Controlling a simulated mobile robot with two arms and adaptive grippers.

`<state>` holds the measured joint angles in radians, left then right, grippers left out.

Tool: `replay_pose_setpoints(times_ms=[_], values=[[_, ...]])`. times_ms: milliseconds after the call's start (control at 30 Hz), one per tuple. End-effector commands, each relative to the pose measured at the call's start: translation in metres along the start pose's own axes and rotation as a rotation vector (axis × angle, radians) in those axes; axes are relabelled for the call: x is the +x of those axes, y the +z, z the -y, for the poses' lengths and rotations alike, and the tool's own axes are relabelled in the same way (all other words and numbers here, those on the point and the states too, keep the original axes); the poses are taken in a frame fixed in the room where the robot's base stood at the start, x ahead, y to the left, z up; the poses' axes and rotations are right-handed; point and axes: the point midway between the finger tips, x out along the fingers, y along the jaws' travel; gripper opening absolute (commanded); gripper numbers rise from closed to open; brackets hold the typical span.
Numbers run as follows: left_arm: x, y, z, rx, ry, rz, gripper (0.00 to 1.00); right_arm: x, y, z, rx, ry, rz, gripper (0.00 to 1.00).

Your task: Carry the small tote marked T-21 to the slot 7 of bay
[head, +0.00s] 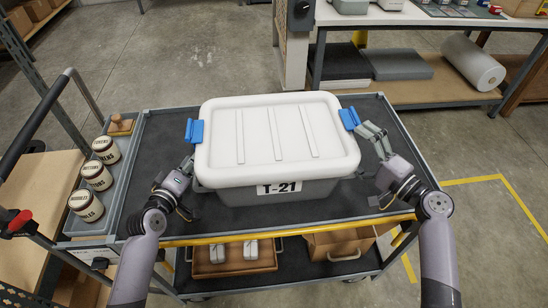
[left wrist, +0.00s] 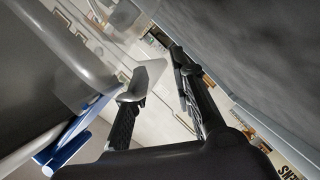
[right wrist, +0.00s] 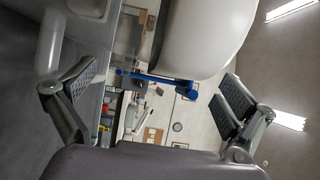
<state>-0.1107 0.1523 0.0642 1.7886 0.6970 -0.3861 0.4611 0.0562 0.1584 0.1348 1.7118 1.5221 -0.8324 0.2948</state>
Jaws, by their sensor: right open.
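The tote (head: 290,188) marked T-21 is grey with a white lid (head: 275,135) and blue side latches. It stands level on the cart's dark top deck. My left gripper (head: 188,164) is low beside the tote's left side; in the left wrist view its fingers are apart with a visible gap, and the tote's wall (left wrist: 50,60) and blue latch (left wrist: 75,138) are at the left. My right gripper (head: 372,135) is open beside the right latch (head: 349,118). In the right wrist view the tote's lid (right wrist: 215,35) is between and beyond its spread fingers. Whether either gripper touches the tote is unclear.
The cart deck (head: 165,140) is bare around the tote. A side tray (head: 95,226) holds three labelled jars (head: 96,175) and a wooden-handled thing. The lower shelf carries a brown box (head: 235,258). A workbench (head: 420,18) with a foam roll (head: 473,62) stands behind.

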Motion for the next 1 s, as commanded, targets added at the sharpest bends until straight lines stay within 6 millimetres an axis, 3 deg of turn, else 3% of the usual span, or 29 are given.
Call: replay_pose_setpoints(times_ms=[200, 600, 1000], values=[[0.025, 0.000, 0.000, -0.002, 0.001, 0.000, 0.23, 0.024, 0.000, 0.000, 0.001, -0.001, 0.000, 1.00], [0.030, 0.000, 0.000, -0.001, 0.001, 0.000, 0.23, 0.030, 0.000, 0.000, 0.000, 0.001, 0.000, 1.00], [0.029, 0.000, 0.000, -0.001, 0.000, 0.000, 0.00, 0.029, 0.000, 0.000, 0.000, 0.000, 0.000, 0.74]])
